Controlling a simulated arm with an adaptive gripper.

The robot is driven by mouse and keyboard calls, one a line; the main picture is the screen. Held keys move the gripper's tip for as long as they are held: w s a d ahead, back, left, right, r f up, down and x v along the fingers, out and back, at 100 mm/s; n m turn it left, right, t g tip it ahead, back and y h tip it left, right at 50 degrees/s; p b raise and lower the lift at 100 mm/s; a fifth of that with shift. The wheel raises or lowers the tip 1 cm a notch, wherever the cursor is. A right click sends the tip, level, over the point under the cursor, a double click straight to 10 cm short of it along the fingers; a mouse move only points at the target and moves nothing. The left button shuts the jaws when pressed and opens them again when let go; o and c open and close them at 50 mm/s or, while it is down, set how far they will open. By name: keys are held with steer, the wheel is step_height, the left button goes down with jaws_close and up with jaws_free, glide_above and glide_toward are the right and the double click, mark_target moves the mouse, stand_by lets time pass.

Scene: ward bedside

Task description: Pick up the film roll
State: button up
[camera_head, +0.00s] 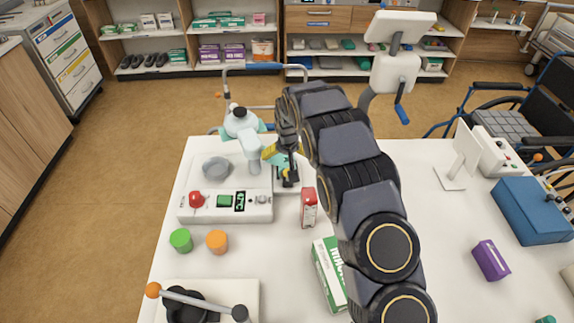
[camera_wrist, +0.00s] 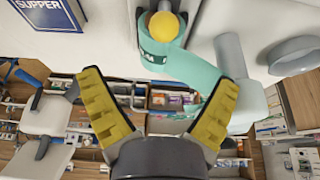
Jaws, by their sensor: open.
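My gripper (camera_head: 283,160) is open beside the white device near the table's back edge. In the wrist view, its yellow-padded fingers (camera_wrist: 160,85) are spread wide with nothing between the pads. A teal rolled piece (camera_wrist: 160,53) with a yellow round end (camera_wrist: 163,26) and a loose teal strip lies just beyond the fingertips, roughly centred. It looks like the film roll, but I cannot be sure. In the head view a bit of teal (camera_head: 279,160) shows by the gripper, partly hidden by it.
The white device (camera_head: 225,205) with a red knob and grey dish stands left of my gripper. A small red-and-white box (camera_head: 309,208) stands close on the right; a green-and-white box (camera_head: 328,275) lies nearer. Green (camera_head: 181,240) and orange (camera_head: 217,241) cups stand front left.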

mark_target(287, 162)
steer(key=shift+x, duration=3.4)
steer(key=c, duration=1.2)
